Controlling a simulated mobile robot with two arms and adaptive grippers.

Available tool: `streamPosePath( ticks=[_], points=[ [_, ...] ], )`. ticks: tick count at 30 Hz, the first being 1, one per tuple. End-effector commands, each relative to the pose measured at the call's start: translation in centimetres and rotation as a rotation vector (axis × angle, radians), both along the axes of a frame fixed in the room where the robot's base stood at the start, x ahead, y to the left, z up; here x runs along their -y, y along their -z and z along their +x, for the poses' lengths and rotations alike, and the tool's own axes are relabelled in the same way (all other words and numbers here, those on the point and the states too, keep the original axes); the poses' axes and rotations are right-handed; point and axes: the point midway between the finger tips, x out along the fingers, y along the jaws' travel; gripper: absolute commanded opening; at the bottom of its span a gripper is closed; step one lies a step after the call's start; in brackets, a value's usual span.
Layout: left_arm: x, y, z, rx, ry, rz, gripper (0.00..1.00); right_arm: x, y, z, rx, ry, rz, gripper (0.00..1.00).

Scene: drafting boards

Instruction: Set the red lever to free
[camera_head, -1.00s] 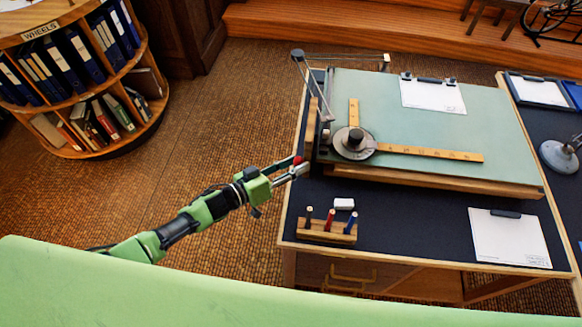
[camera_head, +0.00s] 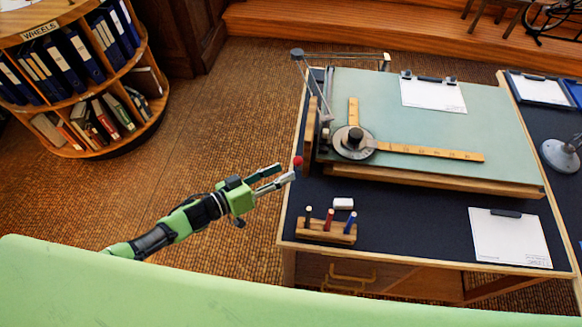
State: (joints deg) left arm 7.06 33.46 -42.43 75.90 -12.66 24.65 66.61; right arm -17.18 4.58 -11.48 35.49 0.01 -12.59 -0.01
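The red lever (camera_head: 298,161) shows as a small red knob at the left edge of the drafting board (camera_head: 430,120), beside its wooden side. Its shaft and any markings by it are too small or hidden to read. My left gripper (camera_head: 288,172) is just below and left of the knob, with its two fingers spread apart and nothing between them. The lower fingertip comes close to the knob; I cannot tell whether it touches. My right gripper is not in view.
The drafting arm's round head (camera_head: 354,142) and yellow rulers lie on the board. A wooden marker holder (camera_head: 326,231), a white eraser (camera_head: 344,204) and a clipboard (camera_head: 508,238) are on the dark desk. A round bookshelf (camera_head: 82,75) stands at left. The floor between is clear.

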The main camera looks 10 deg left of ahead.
Motion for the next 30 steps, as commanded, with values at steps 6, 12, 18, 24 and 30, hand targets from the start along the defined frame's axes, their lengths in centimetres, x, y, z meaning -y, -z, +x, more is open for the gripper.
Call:
streamPosePath(
  ticks=[6,12,18,24,30],
  points=[
    [-3.1,-0.8,-3.2,-0.001,0.003,0.000,0.39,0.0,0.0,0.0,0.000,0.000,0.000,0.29],
    [-4.4,-1.2,-4.5,0.001,0.003,-0.001,0.39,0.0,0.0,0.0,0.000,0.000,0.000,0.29],
    [-4.6,-1.3,-4.6,0.002,0.003,-0.003,0.39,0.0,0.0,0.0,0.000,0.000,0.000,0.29],
    [-4.6,-1.2,-4.7,0.008,0.004,0.002,0.15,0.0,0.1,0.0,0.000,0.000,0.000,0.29],
    [-3.4,0.2,-5.4,0.166,0.043,0.107,0.00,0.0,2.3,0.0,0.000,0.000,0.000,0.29]
  ],
)
